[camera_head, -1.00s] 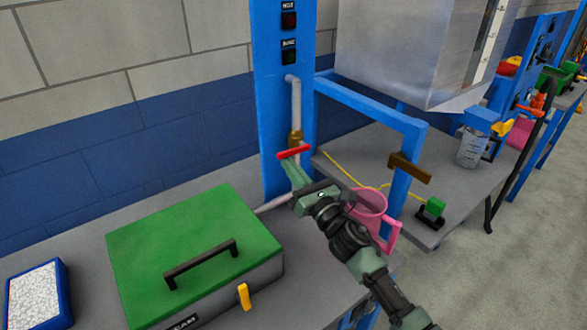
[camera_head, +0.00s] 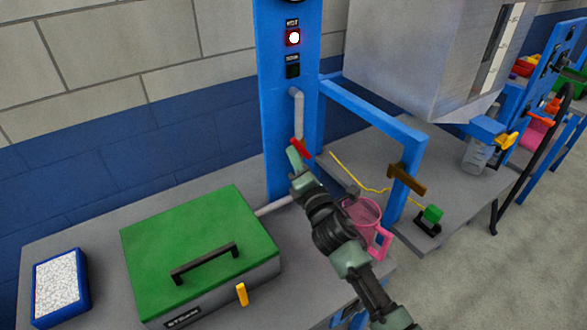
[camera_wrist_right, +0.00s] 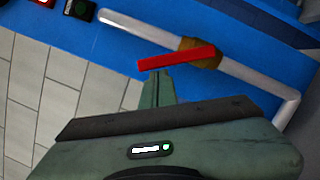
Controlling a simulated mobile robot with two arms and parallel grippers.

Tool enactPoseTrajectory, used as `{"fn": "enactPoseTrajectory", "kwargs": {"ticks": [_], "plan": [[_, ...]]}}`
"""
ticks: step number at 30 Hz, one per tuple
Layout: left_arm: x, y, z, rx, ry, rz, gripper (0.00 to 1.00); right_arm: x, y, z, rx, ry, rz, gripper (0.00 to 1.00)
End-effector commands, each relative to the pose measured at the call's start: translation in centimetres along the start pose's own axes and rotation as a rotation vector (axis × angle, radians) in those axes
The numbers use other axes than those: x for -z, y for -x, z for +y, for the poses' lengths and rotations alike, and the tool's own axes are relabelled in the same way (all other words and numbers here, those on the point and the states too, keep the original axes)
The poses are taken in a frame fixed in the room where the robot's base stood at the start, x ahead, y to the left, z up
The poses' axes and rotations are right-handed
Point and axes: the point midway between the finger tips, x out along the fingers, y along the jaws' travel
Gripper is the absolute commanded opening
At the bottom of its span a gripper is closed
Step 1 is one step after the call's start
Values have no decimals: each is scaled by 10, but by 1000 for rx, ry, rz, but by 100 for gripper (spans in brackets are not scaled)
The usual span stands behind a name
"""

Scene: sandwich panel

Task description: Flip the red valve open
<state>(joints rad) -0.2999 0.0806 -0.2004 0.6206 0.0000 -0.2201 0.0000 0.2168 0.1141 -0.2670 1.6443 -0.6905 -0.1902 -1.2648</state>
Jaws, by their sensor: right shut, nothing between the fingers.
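The red valve handle (camera_head: 301,149) is a short flat bar at the brass fitting on a grey pipe (camera_head: 298,108), in front of a blue post. In the head view it slants down to the right. In the right wrist view the handle (camera_wrist_right: 177,58) lies at an angle to the pipe, with the brass fitting (camera_wrist_right: 203,52) behind its right part. My right gripper (camera_head: 294,157) is shut and empty. Its fingertips (camera_wrist_right: 157,80) are at the handle's left part; I cannot tell whether they touch. My left gripper is not in view.
A red lamp (camera_head: 293,38) glows on the blue post (camera_head: 275,95). A green-lidded box (camera_head: 200,240) stands left on the bench. A pink pitcher (camera_head: 362,212) stands close beside my right arm. A blue frame (camera_head: 375,115) rises to the right.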

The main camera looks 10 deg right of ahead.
Motion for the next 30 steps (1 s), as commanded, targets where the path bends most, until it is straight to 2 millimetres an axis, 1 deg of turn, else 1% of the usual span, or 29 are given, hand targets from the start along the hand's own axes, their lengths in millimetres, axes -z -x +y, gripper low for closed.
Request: {"fn": "enactPoseTrajectory", "kwargs": {"ticks": [1,3,11,18,30], "plan": [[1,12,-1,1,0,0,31,-7,-2,7,12,-44,-1,0],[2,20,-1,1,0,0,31,-11,-3,8,28,-107,-1,0],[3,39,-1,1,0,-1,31,-25,-6,9,81,-320,-1,0],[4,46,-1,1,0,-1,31,-34,-8,7,79,-313,0,0],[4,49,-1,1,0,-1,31,-40,-10,5,78,-311,-1,0]]}}
